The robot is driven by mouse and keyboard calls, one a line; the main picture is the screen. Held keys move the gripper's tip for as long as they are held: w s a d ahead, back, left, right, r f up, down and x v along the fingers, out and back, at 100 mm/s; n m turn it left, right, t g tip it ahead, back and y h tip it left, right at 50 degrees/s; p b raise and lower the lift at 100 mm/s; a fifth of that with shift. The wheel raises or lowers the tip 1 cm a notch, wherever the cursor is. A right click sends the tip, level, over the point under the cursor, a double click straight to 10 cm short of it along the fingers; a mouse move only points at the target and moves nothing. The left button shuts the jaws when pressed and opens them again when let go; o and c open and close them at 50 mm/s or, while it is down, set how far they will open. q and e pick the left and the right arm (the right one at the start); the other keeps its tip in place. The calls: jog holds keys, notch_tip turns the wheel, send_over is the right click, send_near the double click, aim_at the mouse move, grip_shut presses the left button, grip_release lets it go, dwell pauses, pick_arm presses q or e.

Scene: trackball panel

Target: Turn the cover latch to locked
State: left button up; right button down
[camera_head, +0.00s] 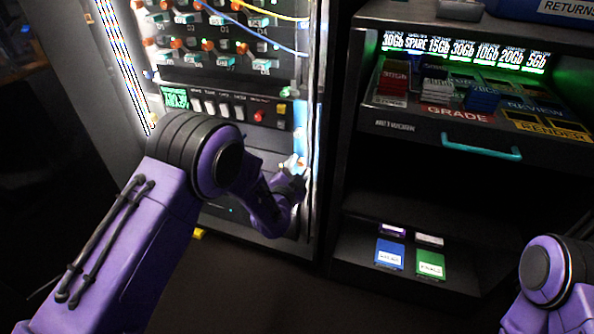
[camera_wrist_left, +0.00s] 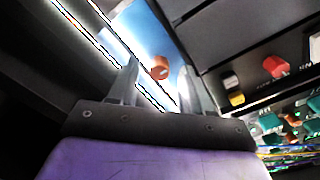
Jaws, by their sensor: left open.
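A small orange-red knob (camera_wrist_left: 159,68), which looks like the cover latch, sits on a bright blue-white strip in the left wrist view. In the head view the strip (camera_head: 308,125) runs along the right edge of the rack, and a small orange spot shows by my gripper. My left gripper (camera_head: 294,168) is at this edge. In the left wrist view its two fingers (camera_wrist_left: 157,78) are apart, one on each side of the knob; I cannot tell whether they touch it. The latch's lock position cannot be read. My right gripper is out of view.
The rack panel (camera_head: 233,104) beside my left arm carries a red button (camera_head: 258,116), switches and cables. To the right stands a dark cabinet with a teal drawer handle (camera_head: 481,147) and coloured cartridges. Blue (camera_head: 389,254) and green (camera_head: 430,264) cartridges lie on its lower shelf.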

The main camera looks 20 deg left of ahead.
pick_arm(q)
jog(key=shift+c, duration=0.3)
grip_shut()
jog(key=n+p, duration=0.1)
jog(key=n, duration=0.3)
jog(key=shift+n, duration=0.3)
jog(key=n+p, duration=0.1)
jog(key=n, duration=0.3)
jog(key=shift+n, duration=0.3)
jog(key=n, duration=0.4)
jog(key=shift+n+p, duration=0.3)
jog(key=shift+p, duration=0.1)
jog(key=shift+d+n, duration=0.1)
jog(key=shift+n, duration=2)
